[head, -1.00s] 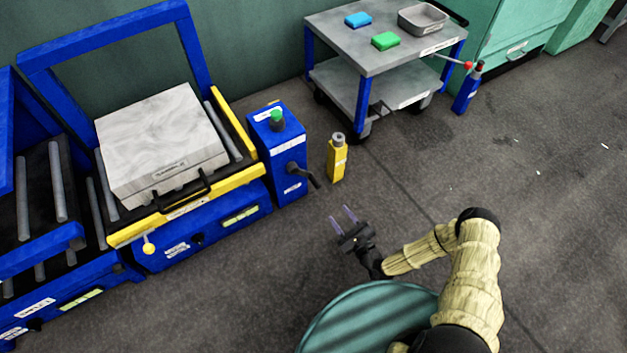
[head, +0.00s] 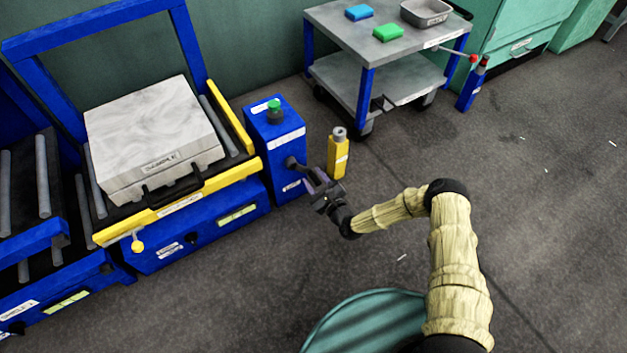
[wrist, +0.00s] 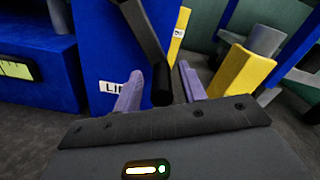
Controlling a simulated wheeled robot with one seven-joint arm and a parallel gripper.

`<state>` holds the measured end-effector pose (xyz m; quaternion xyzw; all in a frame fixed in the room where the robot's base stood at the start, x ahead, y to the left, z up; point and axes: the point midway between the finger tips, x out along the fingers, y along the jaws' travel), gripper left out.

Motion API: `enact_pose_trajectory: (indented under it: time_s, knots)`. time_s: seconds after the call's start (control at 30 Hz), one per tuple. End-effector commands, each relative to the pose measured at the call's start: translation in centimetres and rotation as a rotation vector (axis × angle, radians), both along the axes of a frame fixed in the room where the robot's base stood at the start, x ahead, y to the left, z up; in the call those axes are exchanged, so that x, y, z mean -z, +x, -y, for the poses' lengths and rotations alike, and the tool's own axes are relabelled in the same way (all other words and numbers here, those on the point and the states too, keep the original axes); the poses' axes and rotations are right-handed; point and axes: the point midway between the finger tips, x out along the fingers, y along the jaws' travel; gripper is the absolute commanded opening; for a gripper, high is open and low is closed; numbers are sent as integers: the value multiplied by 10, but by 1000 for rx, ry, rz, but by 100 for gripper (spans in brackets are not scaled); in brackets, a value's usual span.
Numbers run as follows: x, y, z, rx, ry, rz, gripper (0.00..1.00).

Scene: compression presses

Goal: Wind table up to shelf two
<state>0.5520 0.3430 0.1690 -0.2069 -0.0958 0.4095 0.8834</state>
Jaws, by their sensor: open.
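The lift table (head: 180,207) has a yellow front edge and rollers, and carries a pale grey slab-like block (head: 150,125) with a black handle. Beside it stands a blue crank box (head: 272,150) with a green knob on top. A black crank (head: 294,163) sticks out of its side; its outer end is partly hidden by my gripper. My gripper (head: 314,178) is open at the crank. In the wrist view the dark crank handle (wrist: 150,45) comes down between the two purple fingers, with space on both sides.
A yellow bottle-like post (head: 338,158) stands on the floor just right of my gripper. A blue-legged cart (head: 385,50) with small boxes and a tray is behind. A roller rack (head: 42,185) is at the left. The floor at right is clear.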

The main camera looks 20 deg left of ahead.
Motion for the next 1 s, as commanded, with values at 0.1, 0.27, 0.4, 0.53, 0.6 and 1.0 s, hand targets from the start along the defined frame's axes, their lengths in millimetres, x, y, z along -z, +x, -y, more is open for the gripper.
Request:
enact_pose_trajectory:
  time_s: [0.1, 0.27, 0.4, 0.53, 0.6, 1.0]
  knots:
    - [1, 7, -6, 3, 0, 0, 41]
    - [0, 9, -6, 6, 0, -1, 41]
    - [-1, 9, -6, 6, 0, -1, 41]
    - [-1, 9, -6, 6, 0, -1, 16]
    - [0, 9, -6, 5, 1, 0, 2]
    - [1, 5, -5, 8, 14, -17, 0]
